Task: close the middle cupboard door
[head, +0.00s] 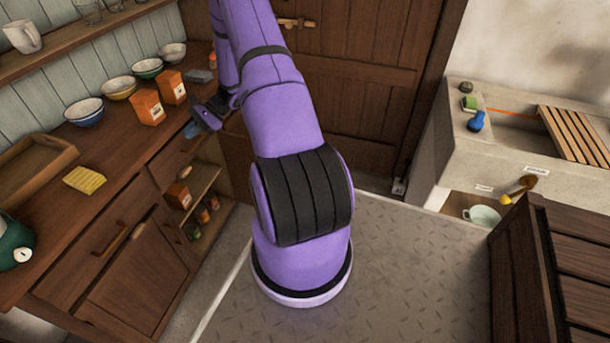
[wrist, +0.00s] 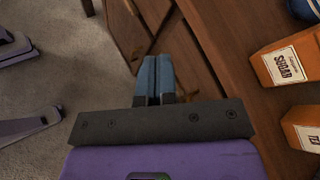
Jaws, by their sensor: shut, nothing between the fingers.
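The wooden dresser runs along the left in the head view. Its middle cupboard (head: 205,190) stands open, showing shelves with a box and several jars. A brown panel (head: 238,165) juts out at the far side of this opening and looks like the open middle door; my arm partly hides it. My gripper (head: 190,131) is at the front edge of the worktop, near the top of the opening. In the wrist view its blue fingers (wrist: 154,78) are together and empty, in front of dark wooden fronts. I cannot tell whether they touch the wood.
Orange boxes (head: 148,108) and several bowls (head: 84,111) stand on the worktop beside my gripper. The near cupboard door (head: 140,285) is shut. A stone sink (head: 500,140) and a dark wooden crate-like unit (head: 570,270) are on the right. The floor (head: 410,275) between is clear.

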